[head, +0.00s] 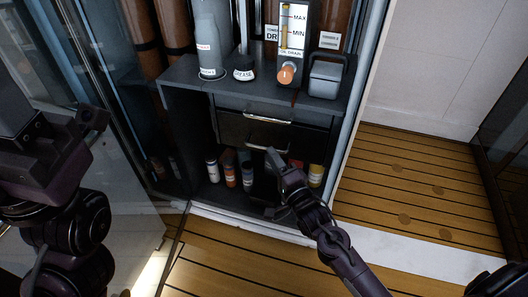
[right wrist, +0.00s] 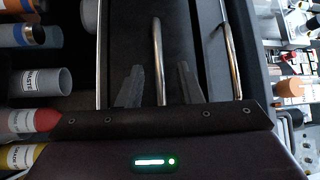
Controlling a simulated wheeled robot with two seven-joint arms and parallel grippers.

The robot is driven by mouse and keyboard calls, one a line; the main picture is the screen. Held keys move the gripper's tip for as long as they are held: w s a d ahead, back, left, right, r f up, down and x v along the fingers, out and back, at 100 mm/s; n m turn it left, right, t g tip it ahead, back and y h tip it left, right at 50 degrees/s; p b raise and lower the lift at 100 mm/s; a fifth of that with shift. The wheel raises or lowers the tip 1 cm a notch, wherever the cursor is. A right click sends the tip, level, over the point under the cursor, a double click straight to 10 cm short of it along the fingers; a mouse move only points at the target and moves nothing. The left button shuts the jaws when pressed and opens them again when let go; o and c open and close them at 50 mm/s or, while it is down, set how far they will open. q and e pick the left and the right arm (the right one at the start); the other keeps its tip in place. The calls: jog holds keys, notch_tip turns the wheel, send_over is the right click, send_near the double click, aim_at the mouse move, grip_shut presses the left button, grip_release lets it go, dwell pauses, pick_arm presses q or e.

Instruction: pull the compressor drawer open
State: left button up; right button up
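Two dark drawers sit under the shelf top in the head view. The upper has a metal handle (head: 268,115), the lower drawer (head: 245,132) a similar handle (head: 266,148). I see no readable compressor label on either. My right gripper (head: 273,182) is at the lower drawer, in front of and just below its handle. In the right wrist view its two fingers (right wrist: 158,86) are apart, with one handle bar (right wrist: 158,50) between them, not visibly gripped. The other handle (right wrist: 232,60) is to the right. My left gripper (head: 92,118) is at the left edge, away from the drawers; its fingers are unclear.
On the shelf top stand a grey bottle (head: 207,45), a grease container (head: 244,68), an oil drain gauge (head: 291,40) and a grey box (head: 325,75). Several small bottles (head: 231,172) stand below the drawers. A cabinet frame (head: 353,100) borders the right; wooden floor (head: 410,185) is clear.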

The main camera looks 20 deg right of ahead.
jog(key=shift+b+x, duration=0.75)
jog(key=shift+x, duration=1.6)
grip_shut()
